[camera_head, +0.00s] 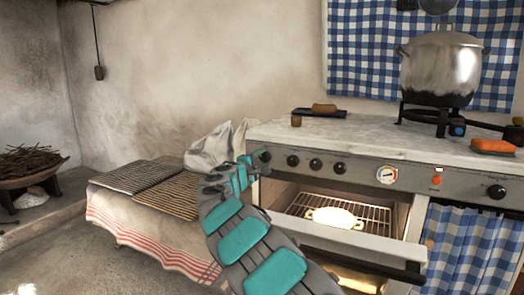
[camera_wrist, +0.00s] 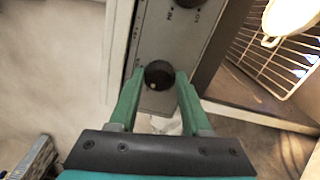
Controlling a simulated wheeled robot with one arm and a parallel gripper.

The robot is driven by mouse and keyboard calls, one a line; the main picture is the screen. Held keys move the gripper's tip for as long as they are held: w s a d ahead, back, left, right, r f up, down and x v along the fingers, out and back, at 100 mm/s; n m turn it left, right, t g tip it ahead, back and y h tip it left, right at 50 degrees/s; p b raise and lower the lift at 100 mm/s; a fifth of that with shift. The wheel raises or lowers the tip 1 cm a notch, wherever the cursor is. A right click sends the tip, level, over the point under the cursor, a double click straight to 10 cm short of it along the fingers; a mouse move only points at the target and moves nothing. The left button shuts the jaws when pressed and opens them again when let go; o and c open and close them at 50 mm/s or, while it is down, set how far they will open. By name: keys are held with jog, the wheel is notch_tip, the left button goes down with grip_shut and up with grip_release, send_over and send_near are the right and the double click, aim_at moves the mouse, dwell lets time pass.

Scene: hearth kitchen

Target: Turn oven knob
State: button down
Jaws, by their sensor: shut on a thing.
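The oven (camera_head: 345,170) has a grey front panel with a row of round black knobs. The leftmost knob (camera_head: 265,156) sits at the panel's left end. In the wrist view this black knob (camera_wrist: 158,74) is between the green fingers of my gripper (camera_wrist: 160,80), with a small pale mark on its face. My gripper (camera_head: 256,163) is shut on it, reaching in from the front left in the head view. The other knobs (camera_head: 316,165) stand free to the right. The oven door (camera_head: 345,237) is open and the inside is lit.
A white dish (camera_head: 333,216) stands on the oven rack (camera_head: 375,217). A large pot (camera_head: 440,68) is on a burner at the right of the counter (camera_head: 375,137). An orange sponge (camera_head: 492,146) lies nearby. A cloth-covered bench (camera_head: 150,225) is at the left.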

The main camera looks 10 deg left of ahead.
jog(key=shift+n+p, duration=1.1)
jog(key=shift+n, duration=0.1)
jog(key=shift+c, duration=1.8)
grip_release()
jog(key=shift+s+a, duration=0.1)
jog(key=v, duration=0.7)
jog(key=shift+s+b, duration=0.3)
jog(key=shift+b, duration=0.05)
jog(key=shift+a, duration=0.1)
